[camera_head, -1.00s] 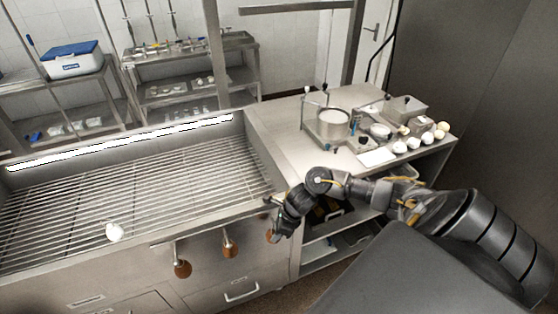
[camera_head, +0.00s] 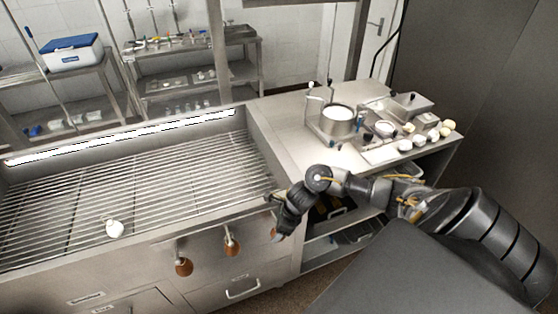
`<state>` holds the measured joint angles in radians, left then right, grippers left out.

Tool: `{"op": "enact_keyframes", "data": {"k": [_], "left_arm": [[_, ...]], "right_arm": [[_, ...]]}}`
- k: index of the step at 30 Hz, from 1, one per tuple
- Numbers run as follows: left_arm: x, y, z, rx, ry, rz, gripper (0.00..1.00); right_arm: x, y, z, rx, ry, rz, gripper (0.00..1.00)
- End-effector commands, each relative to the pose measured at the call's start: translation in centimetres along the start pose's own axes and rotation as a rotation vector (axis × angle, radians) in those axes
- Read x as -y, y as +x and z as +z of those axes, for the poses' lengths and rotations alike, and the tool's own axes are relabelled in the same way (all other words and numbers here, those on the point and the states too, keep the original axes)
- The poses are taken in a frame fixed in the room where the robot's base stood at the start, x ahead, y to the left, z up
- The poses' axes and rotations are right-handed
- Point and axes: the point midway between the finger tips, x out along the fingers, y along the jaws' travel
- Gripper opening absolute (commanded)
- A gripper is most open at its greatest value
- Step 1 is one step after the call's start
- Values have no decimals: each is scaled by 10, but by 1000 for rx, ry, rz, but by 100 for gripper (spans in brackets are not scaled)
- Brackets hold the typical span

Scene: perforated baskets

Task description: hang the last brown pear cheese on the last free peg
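Two brown pear cheeses (camera_head: 184,267) (camera_head: 232,246) hang from pegs on the front of the steel grid counter (camera_head: 150,236). A third small brown piece (camera_head: 275,234) shows at the lower edge of my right gripper (camera_head: 274,205), mostly hidden by it. My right gripper is at the counter's front right corner, dark and seen from the side and above. I cannot tell whether its fingers are shut or touch that brown piece. The peg there is mostly hidden. A white pear-shaped cheese (camera_head: 114,229) lies on the grid at the front left. My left gripper is not in view.
The side table (camera_head: 290,130) at the right holds a pot (camera_head: 337,122), trays and several small round pale pieces. Shelves with a blue-lidded cooler (camera_head: 70,52) stand at the back. Most of the grid is clear. A drawer handle (camera_head: 242,290) juts from the counter front.

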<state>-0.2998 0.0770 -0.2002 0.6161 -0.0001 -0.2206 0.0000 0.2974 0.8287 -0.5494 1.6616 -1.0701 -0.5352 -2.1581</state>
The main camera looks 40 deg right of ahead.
Motion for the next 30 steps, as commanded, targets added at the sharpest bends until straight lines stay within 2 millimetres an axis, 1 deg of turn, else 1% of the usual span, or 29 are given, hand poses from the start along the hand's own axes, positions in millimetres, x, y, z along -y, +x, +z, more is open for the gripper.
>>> {"op": "enact_keyframes", "data": {"k": [1, 3, 14, 17, 20, 27, 30], "left_arm": [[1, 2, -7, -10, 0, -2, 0], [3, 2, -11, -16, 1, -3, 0], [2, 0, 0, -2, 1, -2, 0], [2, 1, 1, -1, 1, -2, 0], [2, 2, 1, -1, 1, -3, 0], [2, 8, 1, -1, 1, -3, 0], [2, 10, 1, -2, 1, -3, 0]], "right_arm": [[5, 0, 0, 4, 12, -18, 68], [5, -2, -1, 6, 12, -21, 68], [7, -8, -5, 9, 17, -28, 68], [8, -14, -5, 11, 17, -29, 68], [8, -28, -4, 14, 14, -31, 68], [5, -75, -3, 15, 9, -29, 68], [3, -91, -3, 12, 8, -26, 68]]}}
